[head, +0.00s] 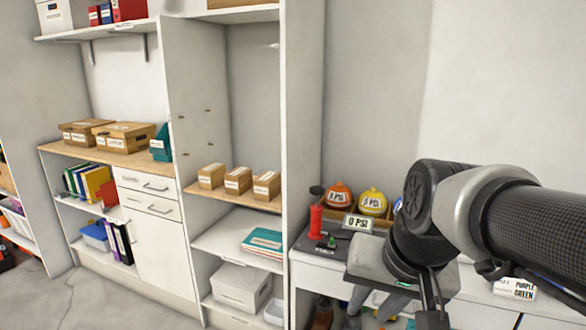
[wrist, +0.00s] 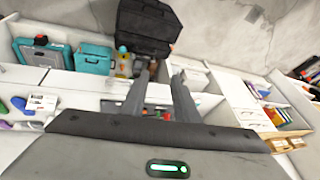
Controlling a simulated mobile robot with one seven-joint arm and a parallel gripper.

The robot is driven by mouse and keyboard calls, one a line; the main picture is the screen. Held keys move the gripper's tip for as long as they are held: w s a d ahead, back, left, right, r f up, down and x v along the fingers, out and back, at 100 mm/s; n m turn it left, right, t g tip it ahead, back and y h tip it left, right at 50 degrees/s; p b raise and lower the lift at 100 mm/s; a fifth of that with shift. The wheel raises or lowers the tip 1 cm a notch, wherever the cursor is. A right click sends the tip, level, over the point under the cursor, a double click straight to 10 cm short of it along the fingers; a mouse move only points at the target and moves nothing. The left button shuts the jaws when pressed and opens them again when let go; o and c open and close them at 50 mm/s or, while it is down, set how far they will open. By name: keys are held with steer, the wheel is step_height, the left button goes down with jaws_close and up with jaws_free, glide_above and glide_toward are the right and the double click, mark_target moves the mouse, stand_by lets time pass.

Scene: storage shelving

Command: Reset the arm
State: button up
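My gripper (wrist: 162,76) shows in the wrist view with its two grey fingers apart, and I see nothing held between them. In the head view my arm comes in from the right and bends down in front of a white counter (head: 303,272).
Shelving with small boxes (head: 238,180) is left. Open floor (head: 95,300) shows lower left.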

steer(key=s+d+n+t, duration=0.1)
steer(key=s+d+n, duration=0.1)
steer(key=s, duration=0.3)
step_height(320, 180, up, 23)
steer(key=h+p, duration=0.1)
steer(key=p, duration=2.2)
steer(key=shift+s+n, duration=0.35)
steer(key=shift+n, duration=0.05)
